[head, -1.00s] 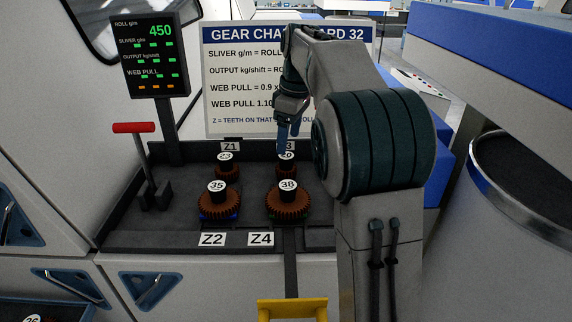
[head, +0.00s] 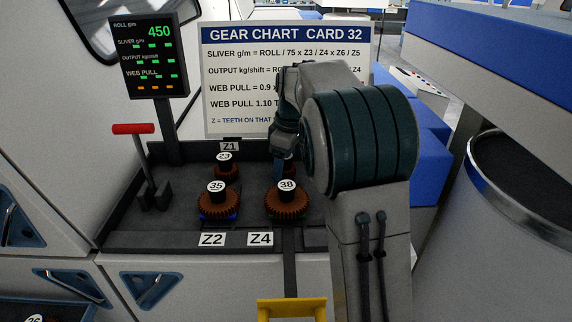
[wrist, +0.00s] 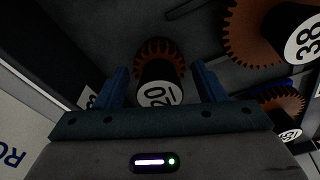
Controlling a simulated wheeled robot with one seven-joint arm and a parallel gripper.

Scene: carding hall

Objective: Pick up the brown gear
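Several brown toothed gears with black hubs and white number labels stand on the dark tray (head: 135,240). Gear 20 (wrist: 160,50) is in the wrist view, between the two blue fingers of my gripper (wrist: 160,72). The fingers are apart, one on each side of its black hub, with no clear contact. In the head view my gripper (head: 279,168) hangs pointing down behind gear 38 (head: 288,207) and mostly hides gear 20. Gear 35 (head: 216,204) and gear 23 (head: 226,172) stand to the left. Gear 38 also shows at upper right in the wrist view (wrist: 245,35).
A red-handled lever (head: 140,160) stands at the tray's left. The gear chart card (head: 230,90) and a display (head: 155,60) rise behind. A yellow handle (head: 291,308) is in front. A round drum (head: 520,200) stands at right.

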